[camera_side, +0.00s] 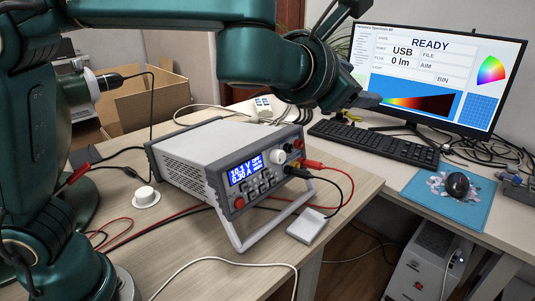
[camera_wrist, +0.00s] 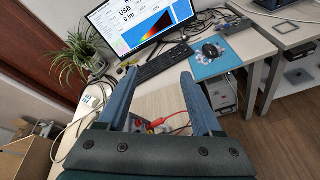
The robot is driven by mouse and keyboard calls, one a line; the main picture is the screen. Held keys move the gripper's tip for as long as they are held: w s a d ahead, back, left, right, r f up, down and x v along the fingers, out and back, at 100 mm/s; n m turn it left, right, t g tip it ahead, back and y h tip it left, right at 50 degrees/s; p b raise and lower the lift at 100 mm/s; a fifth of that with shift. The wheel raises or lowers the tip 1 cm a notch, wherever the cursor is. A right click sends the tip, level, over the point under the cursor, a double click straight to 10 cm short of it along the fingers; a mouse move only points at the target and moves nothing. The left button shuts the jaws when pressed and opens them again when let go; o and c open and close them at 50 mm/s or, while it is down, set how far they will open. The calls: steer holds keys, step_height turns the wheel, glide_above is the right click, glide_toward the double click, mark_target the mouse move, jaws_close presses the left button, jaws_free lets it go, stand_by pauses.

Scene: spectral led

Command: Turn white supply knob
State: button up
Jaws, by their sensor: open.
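The power supply (camera_side: 205,165) is a white and grey box on the wooden table, its front tilted up on a grey handle. Its lit blue display (camera_side: 245,172) reads about 10.1 V, OFF, 0.30 A. The white knob (camera_side: 277,156) is at the upper right of its front panel. My gripper (camera_side: 368,100) is above and to the right of the knob, apart from it. In the wrist view my gripper (camera_wrist: 159,76) has its two fingers wide apart with nothing held. There, red leads (camera_wrist: 155,124) show between the fingers; I cannot make out the knob.
Red and black leads (camera_side: 318,166) plug into the supply's front right. A white round piece (camera_side: 146,196) and a small white box (camera_side: 307,226) lie on the table. A monitor (camera_side: 435,65), keyboard (camera_side: 375,143) and mouse (camera_side: 457,185) stand on the desk behind.

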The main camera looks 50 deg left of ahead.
steer(key=a+r+m+t+y, duration=0.2)
steer(key=a+r+y, duration=0.2)
steer(key=a+r, duration=0.2)
step_height(320, 180, up, 9)
steer(key=t+y, duration=0.2)
steer(key=y, duration=0.4)
glide_above(281, 159)
steer(key=s+d, duration=0.3)
steer(key=s, duration=0.1)
steer(key=shift+y, duration=0.4)
steer(key=f, duration=3.5)
steer(key=shift+a+f, duration=0.25)
steer(key=shift+a, duration=0.05)
steer(key=shift+w+a+r+n, duration=0.15)
steer(key=shift+w+a+r, duration=0.15)
steer(key=shift+w, duration=0.2)
steer(key=shift+w+a+r+n, duration=0.15)
steer(key=shift+w+a+r, duration=0.1)
steer(key=shift+w, duration=0.2)
steer(key=shift+w+a+r, duration=0.1)
steer(key=shift+w+a, duration=0.05)
steer(key=shift+w, duration=0.2)
